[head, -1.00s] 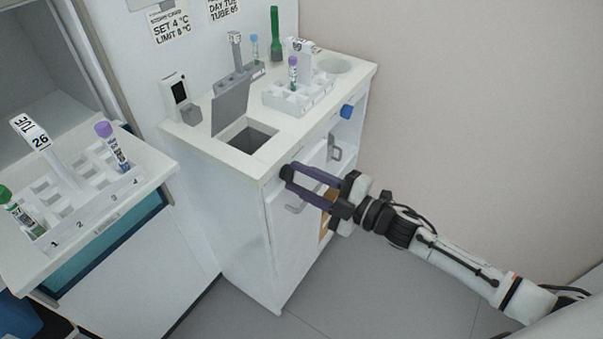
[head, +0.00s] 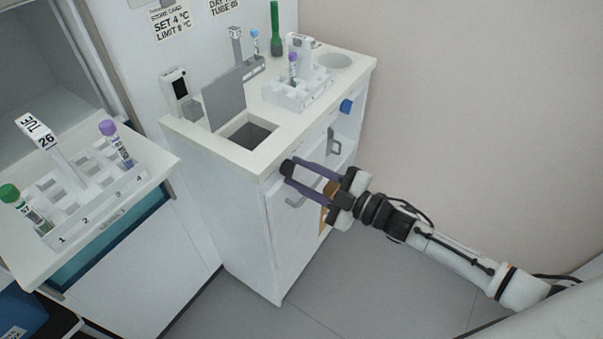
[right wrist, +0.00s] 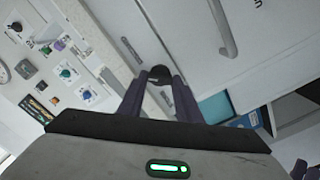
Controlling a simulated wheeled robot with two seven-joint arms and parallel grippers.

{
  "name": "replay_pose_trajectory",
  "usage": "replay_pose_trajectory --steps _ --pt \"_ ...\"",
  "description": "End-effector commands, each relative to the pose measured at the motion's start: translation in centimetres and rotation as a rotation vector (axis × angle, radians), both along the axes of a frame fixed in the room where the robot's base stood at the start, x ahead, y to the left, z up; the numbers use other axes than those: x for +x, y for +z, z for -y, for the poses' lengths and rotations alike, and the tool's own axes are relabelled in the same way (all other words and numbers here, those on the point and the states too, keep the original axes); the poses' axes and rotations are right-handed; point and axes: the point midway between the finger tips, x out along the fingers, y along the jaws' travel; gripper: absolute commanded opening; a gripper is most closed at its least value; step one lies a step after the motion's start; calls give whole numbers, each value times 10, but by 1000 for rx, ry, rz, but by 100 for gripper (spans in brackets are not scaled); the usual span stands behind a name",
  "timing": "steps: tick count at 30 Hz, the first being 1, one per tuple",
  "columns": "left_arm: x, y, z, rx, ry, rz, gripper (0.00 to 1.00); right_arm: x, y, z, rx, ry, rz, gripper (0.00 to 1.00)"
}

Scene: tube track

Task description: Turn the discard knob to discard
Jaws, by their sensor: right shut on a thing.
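My right gripper (head: 288,171) is at the front of the white cabinet (head: 240,215), just below its top edge and under the open hatch (head: 248,134). In the right wrist view its purple fingers close on a round black knob (right wrist: 160,74). In the head view the fingertips cover the knob, so I cannot read its setting there. The grey hatch lid (head: 225,98) stands raised behind the opening. My left gripper is not in view.
A blue knob (head: 346,106) sits farther right on the cabinet front. A white rack (head: 290,95) holds a purple-capped tube on top. A tray at left (head: 100,205) holds a green-capped and a purple-capped tube. Floor at right is clear.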

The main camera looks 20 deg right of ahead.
Motion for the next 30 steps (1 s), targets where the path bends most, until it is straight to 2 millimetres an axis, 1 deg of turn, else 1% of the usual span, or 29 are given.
replay_pose_trajectory --steps 1,4,12,16,20,27,30 --pt "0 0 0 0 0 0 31 0 0 0 1 0 -1 33" --pt "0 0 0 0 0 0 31 0 0 0 1 0 -1 50" --pt "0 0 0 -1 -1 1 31 0 0 0 0 0 0 50" --pt "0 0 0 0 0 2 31 -6 -1 5 -1 -1 -2 50" --pt "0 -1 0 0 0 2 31 -23 -3 18 -3 0 -4 50" --pt "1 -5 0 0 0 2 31 -61 -2 47 -2 0 -3 50" --pt "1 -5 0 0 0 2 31 -71 -2 56 -1 -1 -3 50"
